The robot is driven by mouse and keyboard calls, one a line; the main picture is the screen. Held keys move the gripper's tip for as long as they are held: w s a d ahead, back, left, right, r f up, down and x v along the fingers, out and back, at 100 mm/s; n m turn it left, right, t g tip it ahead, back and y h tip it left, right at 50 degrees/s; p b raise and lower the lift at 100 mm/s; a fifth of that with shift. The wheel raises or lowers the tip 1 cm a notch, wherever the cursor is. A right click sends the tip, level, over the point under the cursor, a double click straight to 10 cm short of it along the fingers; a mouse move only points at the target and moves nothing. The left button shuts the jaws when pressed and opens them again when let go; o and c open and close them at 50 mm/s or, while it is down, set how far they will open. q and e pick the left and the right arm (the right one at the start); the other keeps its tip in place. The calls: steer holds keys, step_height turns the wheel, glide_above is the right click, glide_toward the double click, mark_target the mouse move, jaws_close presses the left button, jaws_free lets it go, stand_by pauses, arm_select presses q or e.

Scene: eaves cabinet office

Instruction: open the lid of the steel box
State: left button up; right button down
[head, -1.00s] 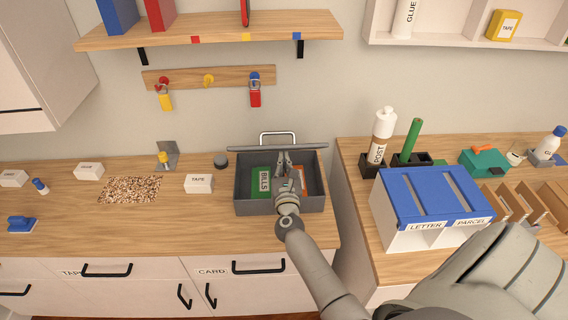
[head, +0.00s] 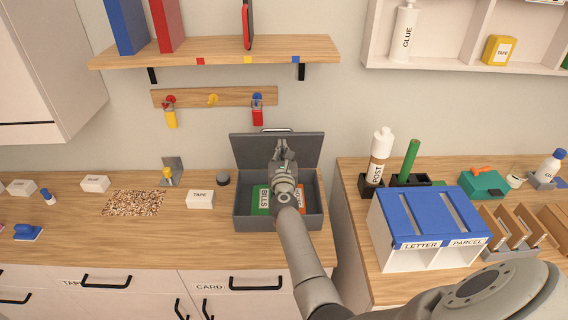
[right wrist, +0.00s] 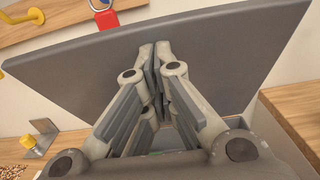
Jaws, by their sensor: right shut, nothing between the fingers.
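The steel box (head: 240,213) is dark grey and stands on the left counter. Its lid (head: 248,147) is raised at the back edge and leans back toward the wall; a strip of its handle (head: 277,129) shows above it. Green and orange items, one marked BILLS (head: 261,200), lie inside the box. My right gripper (head: 284,149) is shut and empty, in front of the lid's inner face. In the right wrist view the lid (right wrist: 225,60) fills the space behind the fingertips (right wrist: 155,50); I cannot tell whether they touch it. My left gripper is not in view.
A TAPE box (head: 200,200) and a dark round object (head: 223,179) stand left of the steel box. A blue-topped LETTER and PARCEL sorter (head: 400,205) stands on the right counter. Padlocks hang from a wall rail (head: 190,97) above. Bare counter (head: 190,245) lies at the front left.

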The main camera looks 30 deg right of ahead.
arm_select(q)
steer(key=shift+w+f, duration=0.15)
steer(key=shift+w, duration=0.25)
arm_select(e)
steer(key=shift+w+d+r, duration=0.35)
steer(key=shift+w+r, duration=0.05)
steer(key=shift+w, duration=0.15)
steer(key=shift+w+d+r, duration=0.35)
steer(key=shift+w+r, duration=0.05)
steer(key=shift+w, duration=0.15)
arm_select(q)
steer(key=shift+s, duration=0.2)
